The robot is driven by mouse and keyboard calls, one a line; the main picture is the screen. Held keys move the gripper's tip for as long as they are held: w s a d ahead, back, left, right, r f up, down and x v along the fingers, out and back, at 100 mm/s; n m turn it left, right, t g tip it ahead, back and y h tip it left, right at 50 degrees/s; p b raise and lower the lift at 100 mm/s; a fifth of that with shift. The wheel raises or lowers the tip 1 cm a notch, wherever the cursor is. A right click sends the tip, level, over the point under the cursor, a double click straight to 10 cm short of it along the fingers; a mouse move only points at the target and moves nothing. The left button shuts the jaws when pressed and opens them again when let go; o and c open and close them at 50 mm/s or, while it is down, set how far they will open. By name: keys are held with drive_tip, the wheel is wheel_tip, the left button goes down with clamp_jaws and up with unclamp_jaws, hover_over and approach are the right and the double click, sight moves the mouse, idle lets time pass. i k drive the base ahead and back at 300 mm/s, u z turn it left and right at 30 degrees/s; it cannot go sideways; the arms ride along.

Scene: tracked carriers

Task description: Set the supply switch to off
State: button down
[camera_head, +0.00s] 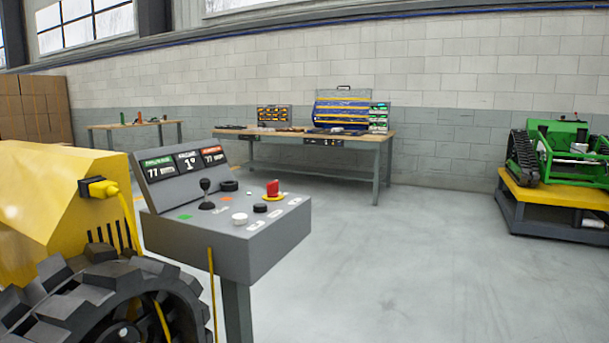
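A grey control console (175,238) stands on a post at the centre left. On its sloped top are a red switch knob (273,188) on a yellow base, a black joystick (206,194), a white button (240,218), and black knobs (260,207). The small labels are too small to read, so I cannot tell which control is the supply switch or its setting. The raised panel behind shows a green-headed, a middle and an orange-headed display (187,160). My gripper is not in view.
A workbench (375,137) is against the back wall. A green tracked machine (562,135) sits on a stand at right. The floor between is clear.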

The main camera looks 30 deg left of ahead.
sight(273, 188)
drive_tip(key=u, duration=0.65)
drive_tip(key=i, duration=1.05)
drive_tip(key=u, duration=0.85)
